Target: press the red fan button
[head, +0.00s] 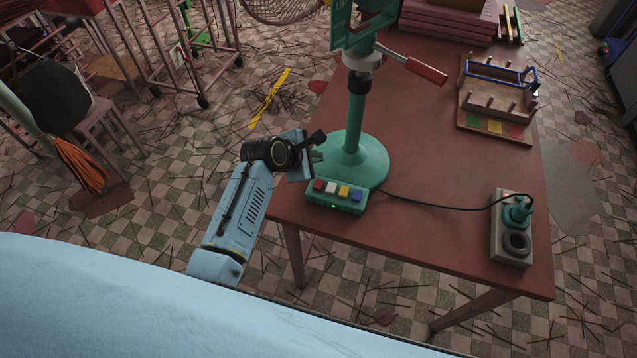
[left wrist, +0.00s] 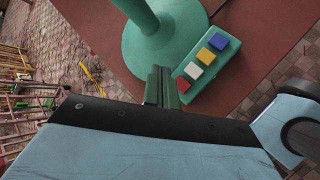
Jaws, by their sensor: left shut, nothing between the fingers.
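The red button (head: 318,185) is at the left end of a row of colored buttons on the green base of the fan (head: 362,160). White, yellow and blue buttons stand to its right. In the left wrist view the red button (left wrist: 184,86) is at the near end of the green button box (left wrist: 206,65). My left gripper (head: 315,146) is shut and empty, just above and behind the red button in the head view. Its fingers (left wrist: 161,86) show beside the red button in the left wrist view, with no clear contact. My right gripper is not in view.
The fan stands on a red-brown table (head: 440,210). A black cord runs from its base to a socket block (head: 511,250) at right. A wooden rack (head: 494,110) is farther back. The table's near middle is clear.

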